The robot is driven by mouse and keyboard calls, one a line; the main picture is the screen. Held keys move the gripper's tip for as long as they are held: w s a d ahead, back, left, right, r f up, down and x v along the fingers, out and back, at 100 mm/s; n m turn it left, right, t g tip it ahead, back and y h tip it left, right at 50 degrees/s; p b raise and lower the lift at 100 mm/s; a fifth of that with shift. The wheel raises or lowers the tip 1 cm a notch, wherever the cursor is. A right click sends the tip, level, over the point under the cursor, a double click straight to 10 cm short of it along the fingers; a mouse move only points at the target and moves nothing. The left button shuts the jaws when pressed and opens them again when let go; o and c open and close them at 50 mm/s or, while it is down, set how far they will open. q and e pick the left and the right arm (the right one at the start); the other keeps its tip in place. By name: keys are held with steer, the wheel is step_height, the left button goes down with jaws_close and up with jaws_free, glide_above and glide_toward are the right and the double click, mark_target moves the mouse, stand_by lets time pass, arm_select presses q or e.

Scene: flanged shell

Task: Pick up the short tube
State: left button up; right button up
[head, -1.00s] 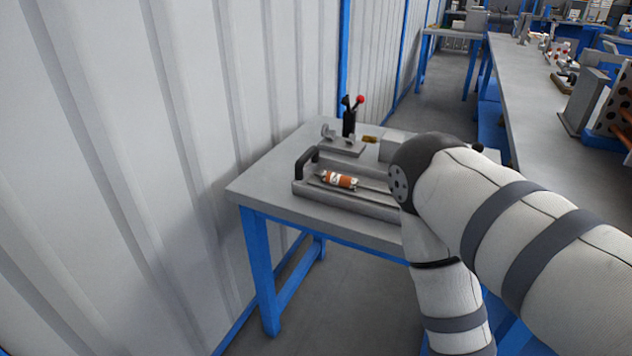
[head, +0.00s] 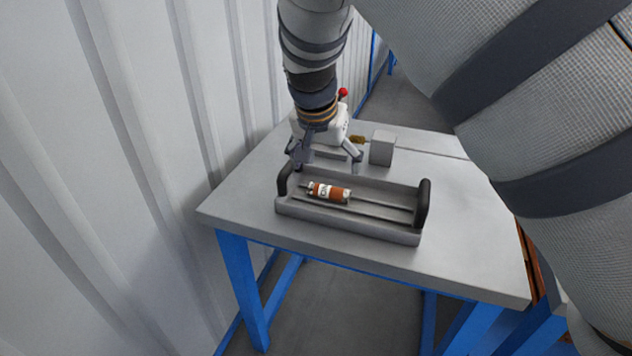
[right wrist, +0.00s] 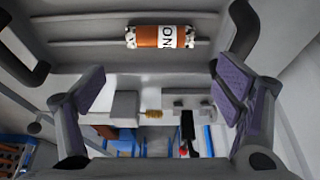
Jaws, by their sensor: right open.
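The short tube (head: 329,192) is orange-brown with a white lettered label and pale ends. It lies on its side in the left half of a grey tray (head: 375,236), along the tray's length. In the right wrist view the tube (right wrist: 160,37) shows near the top, beyond the fingertips. My right gripper (head: 326,160) is open and empty, pointing down over the tray's back side, just behind the tube. In the right wrist view its two fingers (right wrist: 161,95) are spread wide. My left gripper is not in view.
The tray has a dark upright handle at each end (head: 423,203) and rails inside. A grey block (head: 382,147) and a brass-coloured piece stand behind it. A red-knobbed lever (head: 342,93) is behind my gripper. A ribbed wall is at left; the table's front and right are clear.

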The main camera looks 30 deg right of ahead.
mark_target(329, 187)
steer(key=x, duration=0.8)
steer(key=shift+s+a+f, duration=0.15)
steer(key=shift+a+f, duration=0.05)
steer(key=shift+r, duration=0.1)
steer(key=c, duration=1.1)
